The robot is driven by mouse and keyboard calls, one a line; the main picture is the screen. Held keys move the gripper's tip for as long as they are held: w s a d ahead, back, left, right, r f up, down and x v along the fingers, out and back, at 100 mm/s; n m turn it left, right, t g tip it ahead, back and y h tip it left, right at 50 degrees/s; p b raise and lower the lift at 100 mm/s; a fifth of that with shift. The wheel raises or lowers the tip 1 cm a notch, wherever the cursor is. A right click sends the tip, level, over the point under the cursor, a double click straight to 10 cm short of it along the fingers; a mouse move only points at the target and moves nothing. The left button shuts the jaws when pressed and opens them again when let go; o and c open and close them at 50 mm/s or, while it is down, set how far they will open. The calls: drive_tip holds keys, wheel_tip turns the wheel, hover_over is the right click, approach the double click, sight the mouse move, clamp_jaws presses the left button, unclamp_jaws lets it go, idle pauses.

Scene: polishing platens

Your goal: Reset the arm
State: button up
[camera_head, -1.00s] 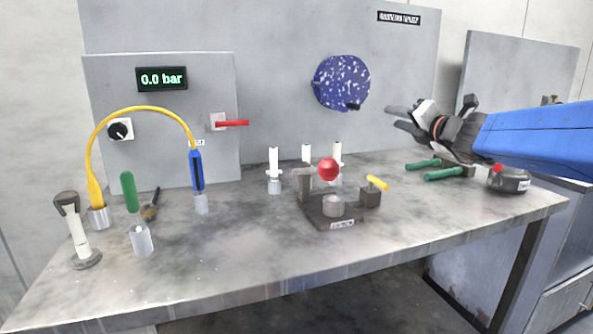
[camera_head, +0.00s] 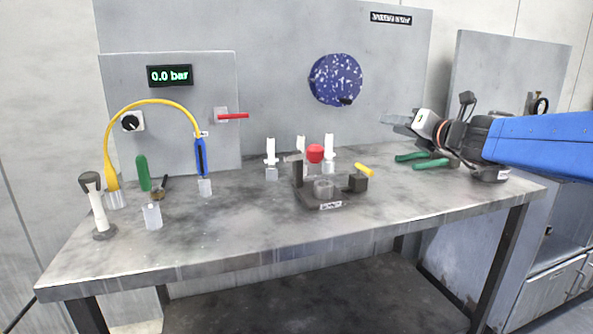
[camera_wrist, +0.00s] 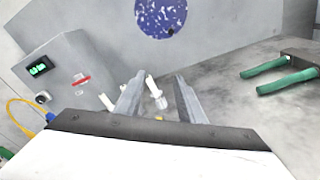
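My gripper (camera_head: 396,120) is up in the air over the right part of the metal table (camera_head: 240,230), at the end of my blue arm. It points left in the head view. In the wrist view, its two grey fingers (camera_wrist: 158,84) stand apart with nothing held between them. The green-handled pliers (camera_head: 428,160) lie on the table below my wrist; their handles (camera_wrist: 275,75) show at the right of the wrist view.
A fixture with a red ball (camera_head: 315,153) and white-topped posts (camera_head: 270,152) stand mid-table. A yellow hose (camera_head: 150,101), a green-handled tool (camera_head: 143,173) and a white-handled tool (camera_head: 97,208) are at the left. A speckled blue disc (camera_head: 335,80) is on the back panel.

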drive_tip(key=s+a+f+n+g, duration=0.2)
drive_tip(key=s+f+n, duration=0.3)
drive_tip(key=s+n, duration=0.1)
drive_tip(key=s+a+f+n+g, duration=0.3)
drive_tip(key=s+f+n, duration=0.3)
drive_tip(key=s+n, duration=0.1)
drive_tip(key=s+a+f+n+g, duration=0.2)
drive_tip(key=s+f+n, duration=0.4)
drive_tip(key=s+n, duration=0.1)
drive_tip(key=shift+s+a+n, duration=0.2)
drive_tip(key=shift+s+n, duration=0.05)
drive_tip(key=shift+n, duration=0.45)
drive_tip(key=s+d+f+n+g+h, duration=0.2)
drive_tip(key=s+d+f+n+h, duration=0.1)
drive_tip(key=s+d+f+n, duration=0.2)
drive_tip(key=s+d+f+n+g+h, duration=0.2)
drive_tip(key=s+d+f+n, duration=0.3)
drive_tip(key=s+f+n, duration=0.5)
drive_tip(key=shift+s+f+n+h, duration=0.15)
drive_tip(key=shift+s+n+h, duration=0.55)
drive_tip(key=shift+s, duration=0.5)
